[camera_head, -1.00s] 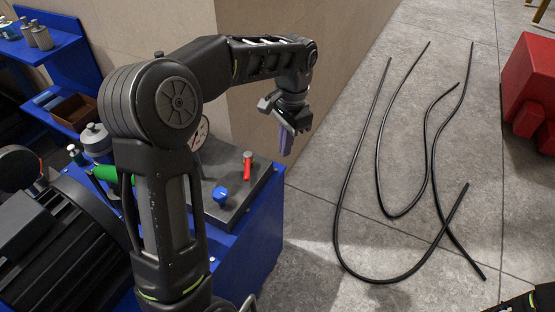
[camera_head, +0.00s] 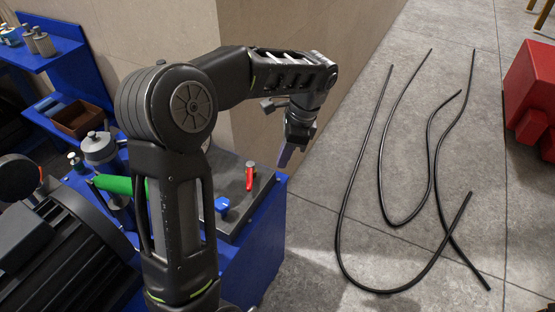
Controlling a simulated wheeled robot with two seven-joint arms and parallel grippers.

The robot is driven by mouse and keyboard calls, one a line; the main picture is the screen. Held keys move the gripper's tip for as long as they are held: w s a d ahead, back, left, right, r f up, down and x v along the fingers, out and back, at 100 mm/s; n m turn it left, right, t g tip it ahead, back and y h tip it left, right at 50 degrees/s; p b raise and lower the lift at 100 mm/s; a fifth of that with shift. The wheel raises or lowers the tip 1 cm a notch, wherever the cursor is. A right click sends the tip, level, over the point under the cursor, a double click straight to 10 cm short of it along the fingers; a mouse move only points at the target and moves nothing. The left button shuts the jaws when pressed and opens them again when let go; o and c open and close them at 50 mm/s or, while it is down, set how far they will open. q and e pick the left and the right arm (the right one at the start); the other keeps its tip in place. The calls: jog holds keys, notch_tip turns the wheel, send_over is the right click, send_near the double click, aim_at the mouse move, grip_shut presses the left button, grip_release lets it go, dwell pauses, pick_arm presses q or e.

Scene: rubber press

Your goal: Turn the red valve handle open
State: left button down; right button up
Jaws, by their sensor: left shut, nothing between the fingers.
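The red valve handle (camera_head: 250,178) stands upright on the grey plate (camera_head: 235,222) on top of the blue machine, near its right side. My left gripper (camera_head: 285,158) is shut and empty, with its purple-grey fingers pointing down. In the picture it is just right of and slightly above the red handle, by the machine's right edge, and it shows a gap from the handle. My left arm covers part of the plate. My right gripper is not in view.
A blue handle (camera_head: 222,205) sits left of the red one. A green lever (camera_head: 115,184) and a dark motor (camera_head: 65,250) are further left. A beige wall (camera_head: 275,60) rises behind. Black hoses (camera_head: 345,230) lie on the floor, and a red block (camera_head: 530,90) stands at right.

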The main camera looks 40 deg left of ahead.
aim_at(248, 183)
pick_arm(q)
jog(key=s+a+f, duration=0.1)
jog(key=f, duration=0.1)
jog(key=s+a+f, duration=0.1)
jog(key=f, duration=0.2)
jog(key=s+a+f, duration=0.1)
jog(key=a+f, duration=0.1)
jog(key=shift+a+f+p, duration=0.1)
jog(key=shift+f+p, duration=0.2)
jog(key=shift+p, duration=0.05)
jog(key=shift+s+a, duration=0.25)
jog(key=shift+a, duration=0.1)
jog(key=shift+s+a+r+m, duration=0.1)
jog(key=shift+s+a+m, duration=0.2)
jog(key=shift+m, duration=0.4)
jog(key=shift+s+a+m+t+y+p, duration=0.15)
jog(key=shift+s+a+m+t+p, duration=0.2)
jog(key=shift+m, duration=0.45)
jog(key=shift+s+a+m+t+y+p, duration=0.2)
jog(key=shift+s+m+p, duration=0.25)
jog(key=shift+m, duration=0.35)
jog(key=shift+s+a, duration=0.2)
jog(key=shift+a, duration=0.1)
